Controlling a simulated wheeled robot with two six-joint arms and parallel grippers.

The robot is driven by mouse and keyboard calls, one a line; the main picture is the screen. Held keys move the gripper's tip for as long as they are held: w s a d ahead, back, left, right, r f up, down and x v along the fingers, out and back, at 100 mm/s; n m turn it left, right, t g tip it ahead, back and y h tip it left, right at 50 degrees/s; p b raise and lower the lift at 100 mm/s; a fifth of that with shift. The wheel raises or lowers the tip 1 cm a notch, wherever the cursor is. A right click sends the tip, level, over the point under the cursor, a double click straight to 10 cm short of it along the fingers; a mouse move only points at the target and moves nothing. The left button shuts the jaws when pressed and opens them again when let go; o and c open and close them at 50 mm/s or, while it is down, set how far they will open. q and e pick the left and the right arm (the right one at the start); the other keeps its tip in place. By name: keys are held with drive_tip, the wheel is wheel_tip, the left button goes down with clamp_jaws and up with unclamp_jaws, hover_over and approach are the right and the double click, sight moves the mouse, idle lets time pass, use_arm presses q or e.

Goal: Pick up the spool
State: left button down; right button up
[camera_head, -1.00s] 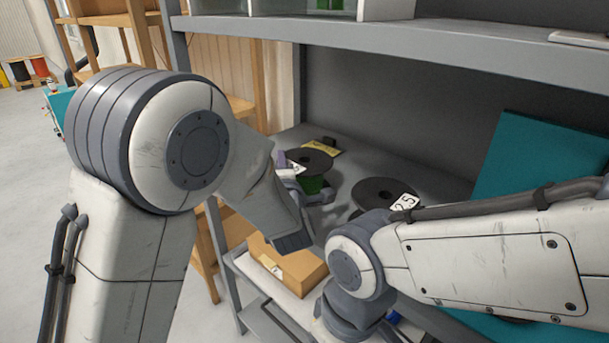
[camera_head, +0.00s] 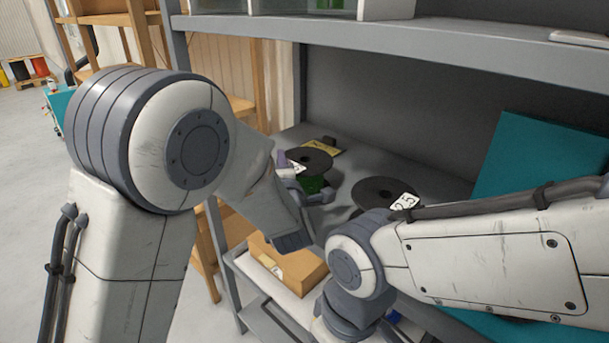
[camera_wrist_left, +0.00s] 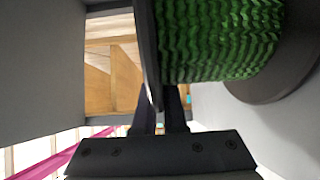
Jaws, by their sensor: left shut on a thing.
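The spool wound with green cable (camera_head: 313,184) stands at the left end of the shelf, with a dark upper flange (camera_head: 309,159) and a white label. In the left wrist view the green winding (camera_wrist_left: 220,35) fills the upper right, with its dark flange edge-on beside it. My left gripper (camera_wrist_left: 159,105) is shut on that flange edge. I cannot tell whether the spool touches the shelf. My right gripper is out of view.
A second dark spool (camera_head: 372,191) labelled 25 lies to the right on the same shelf. A yellow card (camera_head: 326,147) is behind the green spool. A teal panel (camera_head: 545,165) leans at the right. A cardboard box (camera_head: 290,264) sits lower down. A shelf board (camera_head: 400,42) runs overhead.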

use_arm(q)
drive_tip(key=shift+r, duration=0.1)
idle(0.6)
wheel_tip(320, 180, up, 10)
idle(0.4)
drive_tip(key=shift+p, duration=0.3)
idle(2.4)
